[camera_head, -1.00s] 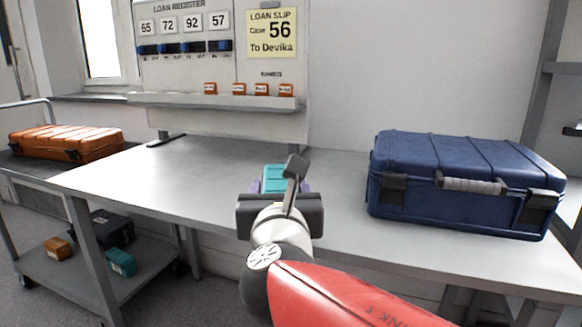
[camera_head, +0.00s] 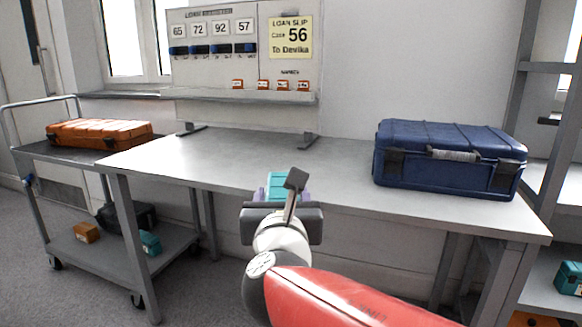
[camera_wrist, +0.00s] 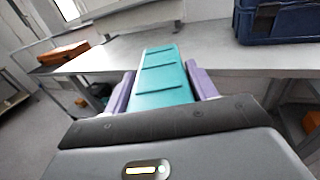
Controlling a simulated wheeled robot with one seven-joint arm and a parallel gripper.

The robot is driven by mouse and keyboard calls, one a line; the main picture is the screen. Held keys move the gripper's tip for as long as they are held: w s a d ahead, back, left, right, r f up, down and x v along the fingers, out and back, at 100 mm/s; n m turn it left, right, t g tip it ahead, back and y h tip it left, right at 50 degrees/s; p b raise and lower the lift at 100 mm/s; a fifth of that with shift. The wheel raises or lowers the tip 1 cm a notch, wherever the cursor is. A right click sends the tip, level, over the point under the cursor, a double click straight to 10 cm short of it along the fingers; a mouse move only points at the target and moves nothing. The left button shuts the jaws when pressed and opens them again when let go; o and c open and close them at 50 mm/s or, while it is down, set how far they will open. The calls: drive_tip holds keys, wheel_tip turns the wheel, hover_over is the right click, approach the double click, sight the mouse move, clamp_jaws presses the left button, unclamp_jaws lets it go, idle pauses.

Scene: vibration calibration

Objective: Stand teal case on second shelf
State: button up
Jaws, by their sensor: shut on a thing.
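My gripper (camera_head: 281,195) is shut on a teal case (camera_head: 279,181) and holds it in front of the long grey table's edge. In the wrist view the teal case (camera_wrist: 162,80) lies between the two purple fingers, its ribbed face showing and its far end pointing away from me. A grey shelf unit (camera_head: 515,130) stands at the right edge of the head view. One of its lower boards carries another teal case (camera_head: 568,278). Which of its boards is the second shelf I cannot tell, as the unit is cut off.
A large blue case (camera_head: 448,165) lies on the right of the table (camera_head: 230,158). An orange case (camera_head: 98,133) lies on a cart (camera_head: 60,152) at left, with small cases on its lower deck. A register board (camera_head: 242,65) stands behind. The table's middle is clear.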

drive_tip(key=w+d+f+m+h, duration=0.1)
drive_tip(key=w+d+f+h, duration=0.15)
drive_tip(key=f, duration=0.65)
drive_tip(key=w+d+f+m+g+h, duration=0.15)
drive_tip(key=w+f, duration=0.25)
drive_tip(key=f, duration=0.4)
drive_tip(key=w+d+f+m+h, duration=0.1)
drive_tip(key=w+f+m+h, duration=0.15)
drive_tip(key=f, duration=0.65)
drive_tip(key=s+d+f+m+h, duration=0.1)
drive_tip(key=d+f, duration=0.5)
drive_tip(key=f, duration=0.4)
drive_tip(key=s+d+f+h, duration=0.1)
drive_tip(key=d+f+h, duration=0.1)
drive_tip(key=d+f, duration=0.55)
wheel_tip(320, 180, up, 9)
drive_tip(key=w+a+n+y, duration=0.1)
drive_tip(key=w+n+y, duration=0.1)
drive_tip(key=y, duration=0.2)
drive_tip(key=shift+w+a+r+t, duration=0.15)
drive_tip(key=shift+a+r+t, duration=0.05)
drive_tip(key=shift+a+t, duration=0.15)
